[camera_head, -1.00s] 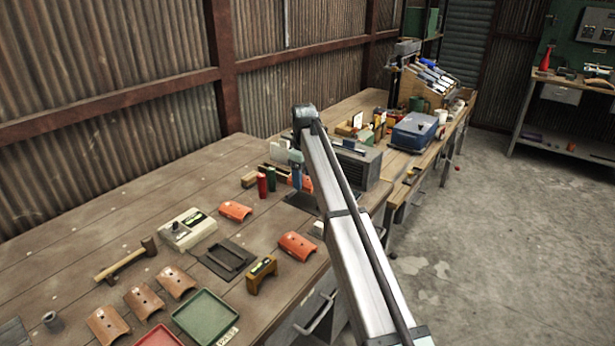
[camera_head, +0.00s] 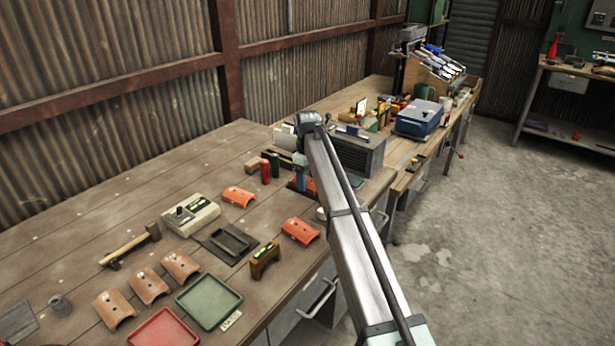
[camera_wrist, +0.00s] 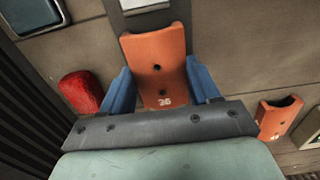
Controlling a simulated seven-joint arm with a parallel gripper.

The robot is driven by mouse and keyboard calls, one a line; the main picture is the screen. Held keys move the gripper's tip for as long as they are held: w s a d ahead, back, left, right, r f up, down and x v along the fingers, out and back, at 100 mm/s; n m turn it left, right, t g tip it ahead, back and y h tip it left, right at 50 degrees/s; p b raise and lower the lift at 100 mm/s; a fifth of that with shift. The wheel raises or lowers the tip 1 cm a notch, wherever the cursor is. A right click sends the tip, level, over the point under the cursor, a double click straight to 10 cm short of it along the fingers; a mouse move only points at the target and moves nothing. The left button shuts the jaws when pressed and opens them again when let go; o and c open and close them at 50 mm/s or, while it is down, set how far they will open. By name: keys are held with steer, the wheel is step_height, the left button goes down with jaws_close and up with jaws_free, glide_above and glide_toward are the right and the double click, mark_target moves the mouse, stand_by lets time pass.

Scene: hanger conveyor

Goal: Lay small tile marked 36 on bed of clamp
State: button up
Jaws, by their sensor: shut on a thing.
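My gripper (camera_wrist: 164,90) is shut on a small orange curved tile (camera_wrist: 156,62), with its blue fingers on both sides. The tile has two holes and the white mark 36 at its near end. In the head view my gripper (camera_head: 300,183) is partly hidden by my arm, right of a red and a green cylinder. A dark flat fixture (camera_head: 232,240) with a raised frame lies on the bench to the left; I cannot tell whether it is the clamp.
Other orange tiles (camera_head: 300,231) (camera_head: 239,196) and paler ones (camera_head: 116,308) lie on the bench. A red cylinder (camera_wrist: 82,92) is close left in the wrist view. A grey box (camera_head: 357,152), a hammer (camera_head: 130,248), a green tray (camera_head: 209,301) and a red tray (camera_head: 163,330) stand around.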

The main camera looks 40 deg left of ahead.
mark_target(308, 180)
steer(key=o, duration=1.2)
step_height(308, 180, up, 14)
steer(key=shift+f, duration=0.1)
stand_by(0.4)
